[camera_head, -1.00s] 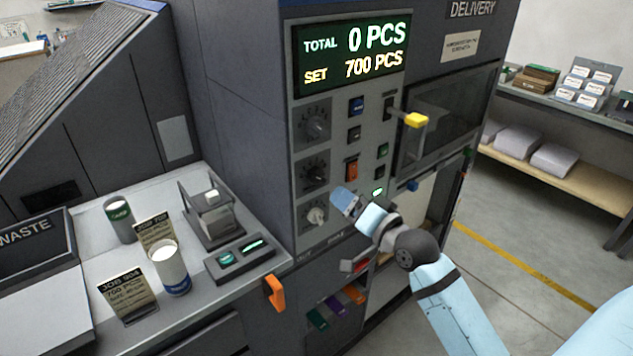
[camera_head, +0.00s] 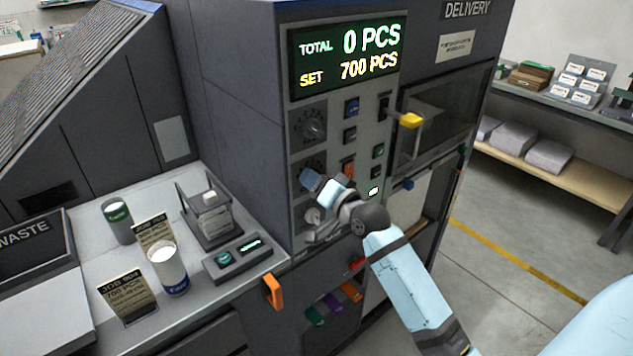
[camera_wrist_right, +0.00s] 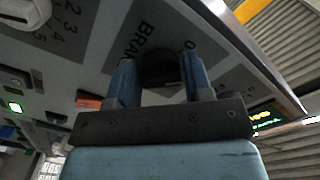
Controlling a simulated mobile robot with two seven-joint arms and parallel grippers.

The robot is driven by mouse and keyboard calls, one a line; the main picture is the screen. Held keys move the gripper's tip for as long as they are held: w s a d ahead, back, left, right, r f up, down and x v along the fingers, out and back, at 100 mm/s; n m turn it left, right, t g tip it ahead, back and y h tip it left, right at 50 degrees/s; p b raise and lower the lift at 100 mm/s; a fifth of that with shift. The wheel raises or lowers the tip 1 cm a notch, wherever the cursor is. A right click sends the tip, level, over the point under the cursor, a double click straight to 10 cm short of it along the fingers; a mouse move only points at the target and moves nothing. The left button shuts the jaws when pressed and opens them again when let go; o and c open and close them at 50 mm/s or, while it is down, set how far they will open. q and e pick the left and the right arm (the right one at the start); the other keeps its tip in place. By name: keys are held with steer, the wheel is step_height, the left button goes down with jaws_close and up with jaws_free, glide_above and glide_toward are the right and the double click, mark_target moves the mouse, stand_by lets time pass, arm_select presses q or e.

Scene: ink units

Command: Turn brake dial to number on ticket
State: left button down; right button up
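My right gripper (camera_head: 325,184) is at the machine's control panel, in front of the middle dial (camera_head: 308,166), and partly hides it. In the right wrist view its two blue fingers (camera_wrist_right: 160,82) are apart, with a dark knob (camera_wrist_right: 160,68) between them. Contact cannot be told. Panel lettering starting "BRA" and a 0 show beside that knob. The dial's setting is hidden. A dark job ticket (camera_head: 128,296) stands on the left counter; "700 PCS" is readable, its lower lines are too small. A second ticket (camera_head: 154,231) stands behind it. My left gripper is out of view.
An upper dial (camera_head: 312,127) and a pale lower dial (camera_head: 313,214) flank the middle one. A yellow-tipped lever (camera_head: 410,121) sticks out at the right. The display (camera_head: 347,56) reads total 0, set 700. Cups (camera_head: 169,272) stand on the counter.

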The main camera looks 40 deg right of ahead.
steer(key=c, duration=0.4)
steer(key=m+p, duration=0.2)
steer(key=p, duration=0.1)
steer(key=shift+r+m, duration=0.2)
steer(key=shift+m, duration=0.2)
steer(key=shift+c, duration=0.2)
steer(key=shift+m+p, duration=0.6)
steer(key=shift+p, duration=0.2)
steer(key=shift+m+p, duration=0.6)
steer(key=shift+m, duration=0.1)
steer(key=shift+f+m, duration=0.1)
steer(key=shift+m, duration=0.3)
steer(key=o, duration=0.9)
